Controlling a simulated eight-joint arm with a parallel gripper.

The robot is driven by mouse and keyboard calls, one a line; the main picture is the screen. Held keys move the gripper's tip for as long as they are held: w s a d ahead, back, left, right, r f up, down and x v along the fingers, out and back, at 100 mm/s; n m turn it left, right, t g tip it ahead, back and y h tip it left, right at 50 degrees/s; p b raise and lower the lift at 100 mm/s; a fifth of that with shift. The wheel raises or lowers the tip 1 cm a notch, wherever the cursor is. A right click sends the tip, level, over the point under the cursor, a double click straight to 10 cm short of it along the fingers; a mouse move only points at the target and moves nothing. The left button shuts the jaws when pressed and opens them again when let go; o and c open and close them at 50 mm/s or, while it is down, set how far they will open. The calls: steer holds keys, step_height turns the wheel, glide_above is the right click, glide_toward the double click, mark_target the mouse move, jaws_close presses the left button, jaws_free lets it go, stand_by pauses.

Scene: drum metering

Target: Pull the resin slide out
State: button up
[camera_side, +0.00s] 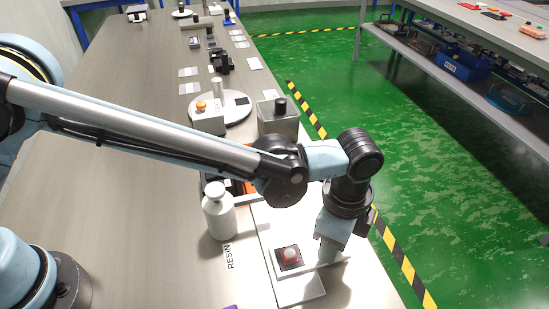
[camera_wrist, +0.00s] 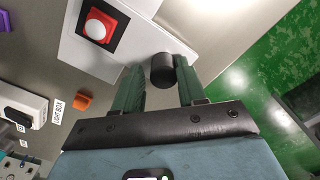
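A RESIN label (camera_side: 229,257) lies on the bench beside a pale flat unit (camera_side: 275,225). The unit bears a dark square with a red, white-topped button (camera_side: 289,255); the button also shows in the wrist view (camera_wrist: 97,27). A black cylindrical knob (camera_wrist: 162,71) stands at the edge of the white part (camera_wrist: 140,45), apparently the resin slide's handle. My gripper (camera_wrist: 161,68) points down at the right of the unit. Its two green fingers are apart, one on each side of the knob. Whether either finger touches it is unclear. In the side view my wrist hides the knob.
A white bottle (camera_side: 219,212) stands left of the unit. A grey box with a black knob (camera_side: 278,122) stands behind it. An orange block (camera_wrist: 82,101) and a LIGHT BOX label (camera_wrist: 58,109) show in the wrist view. The bench's left part is mostly bare.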

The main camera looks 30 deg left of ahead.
step_height(320, 180, up, 12)
stand_by(0.6)
steer(key=w+a+r+n+t+h, duration=0.15)
steer(key=a+n, duration=0.25)
steer(key=a, duration=0.6)
steer(key=w+a+r+n+t, duration=0.2)
steer(key=a+r+n, duration=0.15)
steer(key=a, duration=0.65)
steer(key=s+a+f+n+t, duration=0.1)
steer(key=s+a+n, duration=0.1)
steer(key=a, duration=0.3)
steer(key=s+a+f+n+t+y, duration=0.1)
steer(key=s+a+f+n, duration=0.1)
steer(key=a+n, duration=0.3)
steer(key=s+a+f+n+t, duration=0.1)
steer(key=s+a+f+n, duration=0.1)
steer(key=a, duration=0.5)
steer(key=shift+s+n+t, duration=0.35)
steer(key=shift+s+n, duration=0.4)
steer(key=shift+s, duration=0.1)
